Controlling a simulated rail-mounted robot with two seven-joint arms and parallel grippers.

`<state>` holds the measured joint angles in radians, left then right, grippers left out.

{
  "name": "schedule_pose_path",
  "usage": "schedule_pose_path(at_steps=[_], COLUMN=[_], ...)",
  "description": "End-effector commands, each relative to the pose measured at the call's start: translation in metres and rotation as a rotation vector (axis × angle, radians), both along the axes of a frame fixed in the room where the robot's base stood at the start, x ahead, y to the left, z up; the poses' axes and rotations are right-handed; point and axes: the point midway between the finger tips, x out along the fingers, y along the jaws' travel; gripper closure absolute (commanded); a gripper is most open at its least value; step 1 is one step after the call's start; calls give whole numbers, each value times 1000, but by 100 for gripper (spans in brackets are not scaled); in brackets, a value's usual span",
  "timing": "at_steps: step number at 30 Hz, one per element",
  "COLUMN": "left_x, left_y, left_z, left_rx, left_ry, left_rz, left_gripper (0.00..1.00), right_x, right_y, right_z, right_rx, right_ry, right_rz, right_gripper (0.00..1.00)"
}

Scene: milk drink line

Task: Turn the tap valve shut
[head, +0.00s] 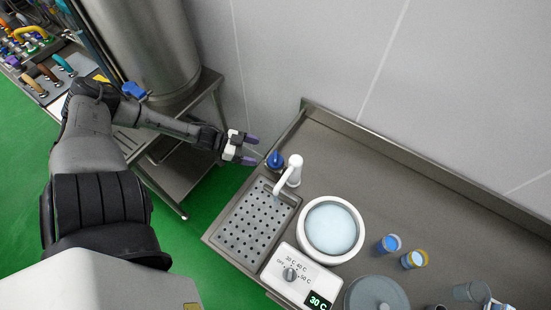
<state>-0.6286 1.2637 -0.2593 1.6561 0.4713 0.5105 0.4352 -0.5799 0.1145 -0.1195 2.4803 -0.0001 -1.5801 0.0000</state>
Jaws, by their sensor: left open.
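A white tap (290,174) stands at the back left of the steel counter, its spout above a perforated drain tray (258,220). A blue valve knob (275,160) is just left of the tap. My left gripper (252,149) reaches in from the left, with its two purple-tipped fingers apart and empty. In this view it is up and left of the blue knob, with a small gap between them. Whether the valve is open or shut cannot be told. My right gripper is not in view.
A white-rimmed basin of pale liquid (331,229) and a temperature dial box (295,279) reading 30 C are right of the tray. Two cups (389,244) (414,259) and a grey lid (376,296) stand further right. A steel tank (148,45) with a blue valve (134,91) is behind my left arm.

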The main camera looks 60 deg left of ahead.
Motion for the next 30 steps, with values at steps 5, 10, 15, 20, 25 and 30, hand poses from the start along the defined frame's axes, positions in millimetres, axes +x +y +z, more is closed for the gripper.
schedule_pose_path(at_steps=[5, 10, 15, 20, 25, 30], left_x=[23, 40, 54, 63, 68, 70], left_y=[-13, -24, -33, -38, -41, -43], left_z=[-12, -20, -26, -31, -33, -34], left_rx=[-1, 0, 0, 0, 2, 1], left_ry=[-5, -4, -2, -1, 0, 1], left_rz=[0, 0, 1, 1, 1, 1], left_gripper=[20, 20, 20, 20, 20, 20], right_x=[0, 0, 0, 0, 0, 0], right_y=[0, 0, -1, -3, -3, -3], right_z=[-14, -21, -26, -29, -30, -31], right_rx=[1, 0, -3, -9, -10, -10], right_ry=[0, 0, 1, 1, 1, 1], right_rz=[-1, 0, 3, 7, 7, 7], right_gripper=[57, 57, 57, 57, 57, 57])
